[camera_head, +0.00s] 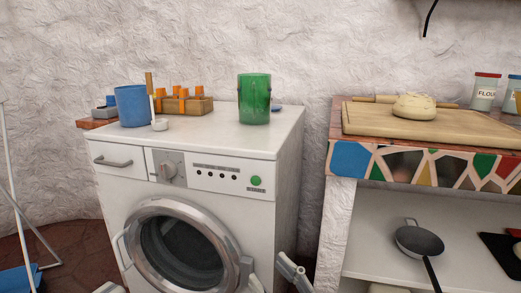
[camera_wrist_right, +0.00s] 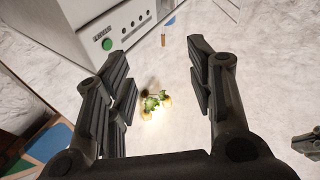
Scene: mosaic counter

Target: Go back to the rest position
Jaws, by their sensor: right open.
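My right gripper (camera_head: 292,271) is low in the head view, in front of the gap between the washing machine and the tiled counter. In the right wrist view its two dark fingers (camera_wrist_right: 160,80) stand wide apart, with nothing held between them. The left gripper does not show clearly in the head view. A dark jointed part (camera_wrist_right: 308,145) at the right edge of the wrist view may belong to it, but I cannot tell.
The washing machine (camera_head: 196,225) carries a blue cup (camera_head: 131,106), a green container (camera_head: 254,99) and a wooden rack (camera_head: 185,105). The counter (camera_head: 400,160) holds a board (camera_head: 430,125) with dough (camera_head: 413,106). A pan (camera_head: 418,241) sits on its shelf.

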